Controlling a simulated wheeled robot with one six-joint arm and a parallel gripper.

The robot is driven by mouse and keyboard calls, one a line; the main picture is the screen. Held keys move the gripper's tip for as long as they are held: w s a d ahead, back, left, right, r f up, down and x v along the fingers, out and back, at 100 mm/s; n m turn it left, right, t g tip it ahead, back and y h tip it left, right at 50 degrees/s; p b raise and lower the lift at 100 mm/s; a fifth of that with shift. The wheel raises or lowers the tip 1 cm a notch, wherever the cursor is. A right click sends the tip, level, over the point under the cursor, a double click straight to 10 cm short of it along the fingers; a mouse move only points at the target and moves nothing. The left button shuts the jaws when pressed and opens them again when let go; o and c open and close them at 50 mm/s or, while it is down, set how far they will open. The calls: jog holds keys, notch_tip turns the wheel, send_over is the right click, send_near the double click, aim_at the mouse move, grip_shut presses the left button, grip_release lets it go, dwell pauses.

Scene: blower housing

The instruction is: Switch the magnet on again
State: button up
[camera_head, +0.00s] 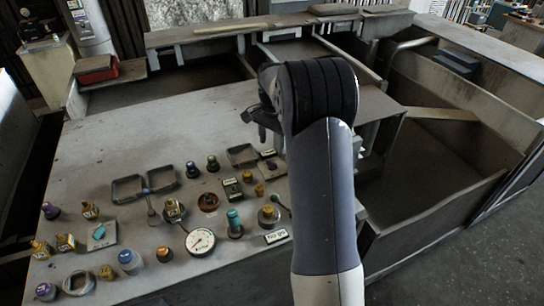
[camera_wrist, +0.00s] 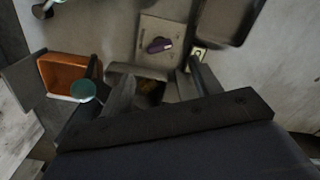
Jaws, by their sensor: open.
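No magnet switch can be told for certain by a readable label. A small light plate with a purple knob (camera_wrist: 158,45) lies just beyond my fingers in the wrist view. It also seems to show below my gripper in the head view, as a plate with a dark purple top (camera_head: 268,153). My gripper (camera_wrist: 158,82) is open, with its fingers apart over the panel. A dark, partly hidden part with a yellowish spot (camera_wrist: 151,91) shows between the fingers. In the head view my arm covers the panel to the right of the gripper.
The panel (camera_head: 120,150) carries several knobs, a round gauge (camera_head: 200,241) and dark trays (camera_head: 127,188). A teal-ended lever (camera_head: 282,204) stands below the purple-topped plate. An orange box-like part (camera_wrist: 62,72) shows at left in the wrist view. Open bins (camera_head: 425,185) lie to the right.

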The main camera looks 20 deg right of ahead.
aim_at(272, 164)
notch_tip(272, 164, down, 8)
jog(key=shift+f+p, duration=0.1)
jog(key=shift+p, duration=0.45)
jog(key=c, duration=1)
jog(key=m+b, duration=0.1)
jog(key=m, duration=0.3)
jog(key=shift+m+b, duration=0.3)
jog(key=shift+b, duration=0.05)
jog(key=shift+s+m+b, duration=0.1)
jog(key=shift+m+b, duration=0.3)
jog(key=shift+m, duration=1.5)
